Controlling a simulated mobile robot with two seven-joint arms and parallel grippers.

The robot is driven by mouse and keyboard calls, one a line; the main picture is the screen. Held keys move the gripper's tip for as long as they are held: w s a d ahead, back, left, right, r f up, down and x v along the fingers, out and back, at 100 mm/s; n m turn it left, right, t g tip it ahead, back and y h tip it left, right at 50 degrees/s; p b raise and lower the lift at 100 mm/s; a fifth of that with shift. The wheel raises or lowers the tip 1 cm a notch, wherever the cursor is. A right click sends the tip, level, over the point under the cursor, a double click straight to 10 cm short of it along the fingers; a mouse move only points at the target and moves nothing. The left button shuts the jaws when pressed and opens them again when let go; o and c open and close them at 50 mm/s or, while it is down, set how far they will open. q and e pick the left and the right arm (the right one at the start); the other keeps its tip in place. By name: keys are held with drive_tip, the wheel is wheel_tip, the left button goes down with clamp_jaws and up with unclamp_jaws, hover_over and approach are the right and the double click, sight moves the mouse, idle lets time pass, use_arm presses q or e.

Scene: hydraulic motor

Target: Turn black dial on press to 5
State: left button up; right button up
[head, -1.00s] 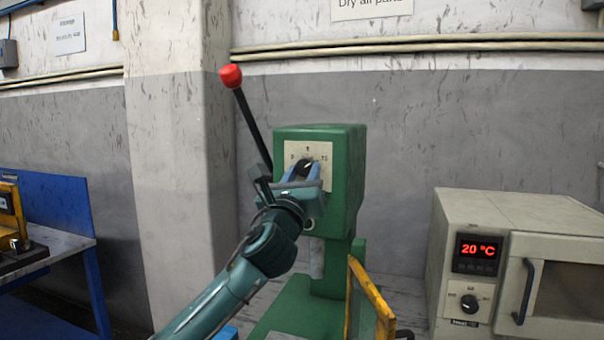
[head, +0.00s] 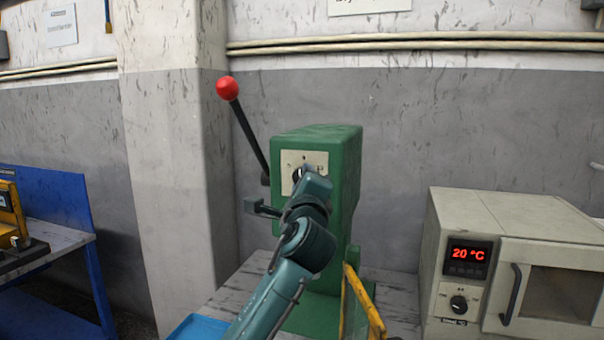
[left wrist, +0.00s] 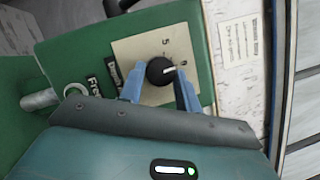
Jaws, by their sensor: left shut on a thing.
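The green press (head: 335,165) stands on the bench with a cream dial plate on its front. My left gripper (head: 303,176) is at the plate and covers most of the black dial in the head view. In the left wrist view the round black dial (left wrist: 160,70) sits between the two blue fingertips of my left gripper (left wrist: 160,84), which is shut on it. The dial's white mark points right, towards a numeral that looks like 0 or the end of 10. The numeral 5 (left wrist: 166,42) is above the dial in that view. My right gripper is not in view.
A black lever with a red knob (head: 228,88) rises at the press's left. A yellow frame (head: 362,305) stands in front of the press. A beige oven (head: 510,265) reading 20 °C is at the right. A blue bench (head: 50,215) is at the left.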

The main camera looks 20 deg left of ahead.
use_arm(q)
drive_tip(key=n+g+p, duration=0.1)
drive_tip(key=n+p, duration=0.1)
drive_tip(key=n, duration=0.1)
drive_tip(key=n+g+h+p, duration=0.1)
drive_tip(key=n+p, duration=0.1)
drive_tip(key=n, duration=0.2)
drive_tip(key=r+n+g+p, duration=0.1)
drive_tip(key=n+g+p, duration=0.1)
drive_tip(key=n, duration=0.1)
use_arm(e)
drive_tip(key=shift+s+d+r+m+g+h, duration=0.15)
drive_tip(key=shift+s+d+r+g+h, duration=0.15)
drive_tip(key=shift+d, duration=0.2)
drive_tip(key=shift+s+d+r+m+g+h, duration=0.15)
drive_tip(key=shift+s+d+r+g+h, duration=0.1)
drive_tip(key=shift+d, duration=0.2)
use_arm(q)
drive_tip(key=shift+n+h, duration=0.3)
drive_tip(key=shift+n, duration=0.1)
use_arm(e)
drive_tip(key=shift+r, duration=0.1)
use_arm(q)
drive_tip(key=o, duration=1)
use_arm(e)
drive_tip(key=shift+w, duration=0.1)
use_arm(q)
drive_tip(key=shift+s, duration=0.1)
